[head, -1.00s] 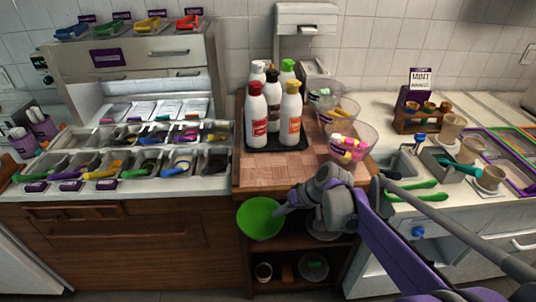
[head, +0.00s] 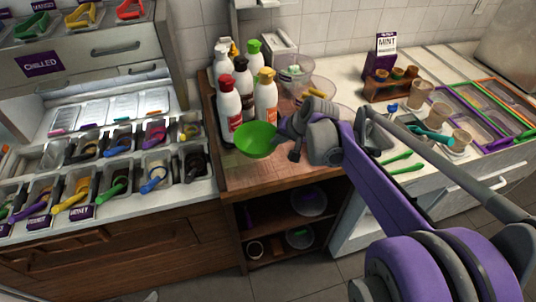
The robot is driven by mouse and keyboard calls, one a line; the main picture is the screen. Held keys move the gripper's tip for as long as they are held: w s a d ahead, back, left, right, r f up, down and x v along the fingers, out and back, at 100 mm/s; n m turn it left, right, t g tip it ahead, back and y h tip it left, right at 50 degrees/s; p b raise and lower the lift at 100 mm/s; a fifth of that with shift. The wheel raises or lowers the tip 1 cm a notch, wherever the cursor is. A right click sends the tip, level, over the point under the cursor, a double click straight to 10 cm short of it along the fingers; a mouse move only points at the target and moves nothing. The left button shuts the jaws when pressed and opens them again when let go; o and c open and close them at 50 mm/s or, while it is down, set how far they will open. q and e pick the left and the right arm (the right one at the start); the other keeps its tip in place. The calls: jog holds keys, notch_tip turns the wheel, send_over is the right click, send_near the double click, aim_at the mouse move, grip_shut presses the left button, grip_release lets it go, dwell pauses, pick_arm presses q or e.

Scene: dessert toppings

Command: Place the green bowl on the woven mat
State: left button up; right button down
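The green bowl (head: 256,141) is upright, its open side facing up. My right gripper (head: 281,138) is at the bowl's right rim and appears shut on it; the fingertips are partly hidden. The bowl shows in front of the bottles, above the woven mat (head: 238,176) on the wooden counter. The bowl hides part of the mat, and I cannot tell how high above it the bowl is. My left gripper is not in view.
Several sauce bottles (head: 265,97) stand close behind the bowl. Clear bowls (head: 316,86) stand behind my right gripper, partly covered. Topping bins (head: 113,187) lie to the left. Shelves (head: 285,215) are below the counter.

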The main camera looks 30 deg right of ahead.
notch_tip(320, 180, down, 2)
jog(key=shift+s, duration=0.15)
jog(key=shift+f, duration=2.1)
jog(key=shift+f+b, duration=0.1)
jog(key=shift+b, duration=0.2)
jog(key=c, duration=1.5)
grip_release()
jog(key=shift+f, duration=0.1)
jog(key=o, duration=0.4)
